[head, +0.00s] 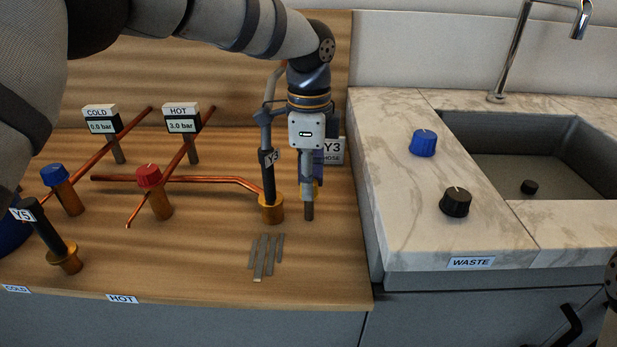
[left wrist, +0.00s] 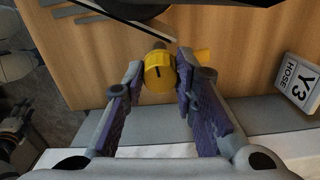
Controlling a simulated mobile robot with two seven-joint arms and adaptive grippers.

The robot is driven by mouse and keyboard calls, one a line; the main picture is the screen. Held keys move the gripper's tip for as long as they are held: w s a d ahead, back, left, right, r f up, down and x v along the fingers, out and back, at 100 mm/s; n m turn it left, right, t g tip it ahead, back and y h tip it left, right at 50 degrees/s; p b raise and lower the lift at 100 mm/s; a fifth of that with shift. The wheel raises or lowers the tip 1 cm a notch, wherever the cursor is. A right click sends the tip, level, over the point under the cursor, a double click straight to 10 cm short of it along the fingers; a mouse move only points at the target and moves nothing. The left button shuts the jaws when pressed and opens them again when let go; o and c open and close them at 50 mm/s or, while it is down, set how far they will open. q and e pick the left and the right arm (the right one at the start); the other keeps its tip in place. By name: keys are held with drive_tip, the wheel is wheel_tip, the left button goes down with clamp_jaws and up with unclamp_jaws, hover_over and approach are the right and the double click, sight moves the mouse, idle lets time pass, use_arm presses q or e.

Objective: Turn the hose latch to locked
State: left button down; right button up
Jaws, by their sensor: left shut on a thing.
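The hose latch is a yellow knob (left wrist: 160,72) with a dark mark line on its face. It sits between the fingertips of my left gripper (left wrist: 158,80) in the left wrist view, and the gripper is shut on it. The black Y3 hose end (head: 268,180) stands upright in a brass fitting (head: 271,210) just left of the gripper. A "Y3 HOSE" sign (head: 334,150) stands behind.
Flat grey strips (head: 266,257) lie on the wooden counter in front. Copper pipes with a blue knob (head: 53,174), a red knob (head: 149,175) and two gauges fill the left. A Y5 hose end (head: 48,235) stands front left. The marble counter and sink (head: 540,160) are right.

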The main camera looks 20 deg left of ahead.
use_arm(q)
drive_tip(key=n, duration=0.3)
drive_tip(key=shift+r+n+p, duration=0.15)
drive_tip(key=shift+n+p, duration=0.15)
drive_tip(key=shift+p, duration=0.05)
drive_tip(key=n, duration=0.3)
drive_tip(key=shift+n, duration=0.3)
drive_tip(key=n, duration=0.4)
drive_tip(key=shift+n+p, duration=0.3)
drive_tip(key=shift+p, duration=0.05)
drive_tip(key=n, duration=0.4)
drive_tip(key=shift+n, duration=0.3)
use_arm(e)
drive_tip(key=shift+w+r+t, duration=0.4)
drive_tip(key=shift+w+r, duration=0.65)
drive_tip(key=shift+w, duration=0.05)
use_arm(q)
drive_tip(key=c, duration=1.3)
unclamp_jaws()
